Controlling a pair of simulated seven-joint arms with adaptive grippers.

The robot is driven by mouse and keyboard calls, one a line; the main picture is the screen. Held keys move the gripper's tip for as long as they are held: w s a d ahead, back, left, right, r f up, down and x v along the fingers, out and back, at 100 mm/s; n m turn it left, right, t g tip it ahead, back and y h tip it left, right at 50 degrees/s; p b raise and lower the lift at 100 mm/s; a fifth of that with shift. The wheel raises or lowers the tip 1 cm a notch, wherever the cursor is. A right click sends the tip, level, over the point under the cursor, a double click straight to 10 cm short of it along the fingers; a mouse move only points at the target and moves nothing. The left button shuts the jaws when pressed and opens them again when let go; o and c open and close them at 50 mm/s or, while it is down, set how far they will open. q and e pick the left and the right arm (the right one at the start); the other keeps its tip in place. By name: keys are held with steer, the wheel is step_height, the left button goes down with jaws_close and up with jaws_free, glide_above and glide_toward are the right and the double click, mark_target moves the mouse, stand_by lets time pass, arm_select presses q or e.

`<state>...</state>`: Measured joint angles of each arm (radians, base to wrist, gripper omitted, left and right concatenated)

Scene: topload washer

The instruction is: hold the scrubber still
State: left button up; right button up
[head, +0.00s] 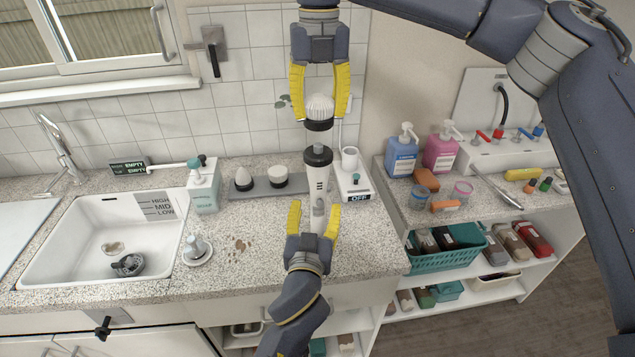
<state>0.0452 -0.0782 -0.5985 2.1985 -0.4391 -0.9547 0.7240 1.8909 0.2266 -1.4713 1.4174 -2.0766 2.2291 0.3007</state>
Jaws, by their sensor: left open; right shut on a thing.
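The scrubber has a white handle (317,180) with a dark collar, and a white bristled brush head (320,107) with a black ring stands above it. My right gripper (321,113) comes down from the top with its yellow fingers on either side of the brush head, shut on it. My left gripper (313,216) comes up from below, open, with its yellow fingers on either side of the lower handle. A gap shows between these fingers and the handle. I cannot tell how firmly the head and handle are joined.
A white charging stand (355,184) is close right of the handle. A grey tray (258,190) with two brush heads and a soap dispenser (204,188) are to the left. The sink (100,240) is farther left. Bottles and a teal basket (447,257) fill the right shelves.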

mark_target(318, 199)
arm_select(q)
steer(key=shift+w+d, duration=0.15)
steer(key=shift+w, duration=1)
steer(key=shift+w+d, duration=0.1)
steer(key=shift+w, duration=1)
